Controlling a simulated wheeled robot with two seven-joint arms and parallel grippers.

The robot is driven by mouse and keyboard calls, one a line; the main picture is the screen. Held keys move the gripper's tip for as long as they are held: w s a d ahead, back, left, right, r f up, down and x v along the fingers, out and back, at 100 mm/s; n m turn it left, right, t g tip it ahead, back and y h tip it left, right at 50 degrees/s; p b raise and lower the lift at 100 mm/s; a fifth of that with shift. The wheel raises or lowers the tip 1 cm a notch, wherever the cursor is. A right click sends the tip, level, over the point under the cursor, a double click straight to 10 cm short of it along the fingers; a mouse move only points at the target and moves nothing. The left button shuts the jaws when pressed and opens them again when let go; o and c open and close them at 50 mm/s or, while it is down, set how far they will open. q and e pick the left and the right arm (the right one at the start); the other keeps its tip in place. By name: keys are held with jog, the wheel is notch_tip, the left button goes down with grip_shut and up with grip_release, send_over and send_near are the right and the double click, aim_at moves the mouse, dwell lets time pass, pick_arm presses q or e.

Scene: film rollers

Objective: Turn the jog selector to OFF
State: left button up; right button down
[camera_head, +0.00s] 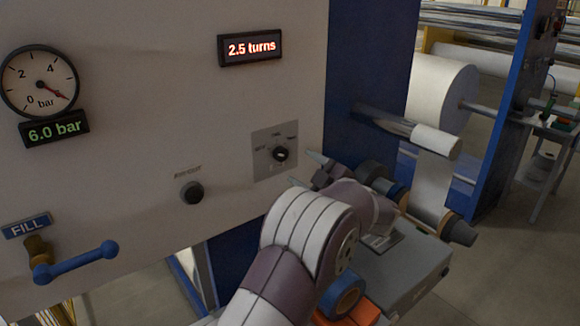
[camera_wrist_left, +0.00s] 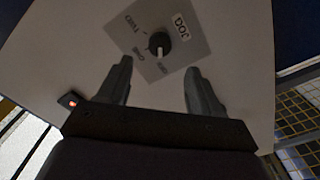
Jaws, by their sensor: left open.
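The jog selector (camera_head: 280,154) is a round black knob on a grey label plate (camera_head: 262,168) at the lower right of the white panel. The knob also shows in the left wrist view (camera_wrist_left: 158,41), where the plate appears turned, with small labels and a boxed JOG. My left gripper (camera_head: 306,170) is open and empty in front of the plate. In the wrist view its two fingertips (camera_wrist_left: 158,67) stand apart, short of the knob. My right gripper is not in view.
The panel also carries a black knob (camera_head: 192,192), a blue crank handle (camera_head: 76,262) under a FILL sign, a pressure gauge (camera_head: 39,82) and a "2.5 turns" display (camera_head: 250,48). Rollers (camera_head: 436,140) and blue frames stand right of the panel.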

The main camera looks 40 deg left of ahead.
pick_arm(q)
jog(key=v, duration=0.4)
jog(key=shift+s+d+b, duration=0.1)
jog(key=shift+d+b, duration=0.1)
jog(key=shift+b, duration=0.1)
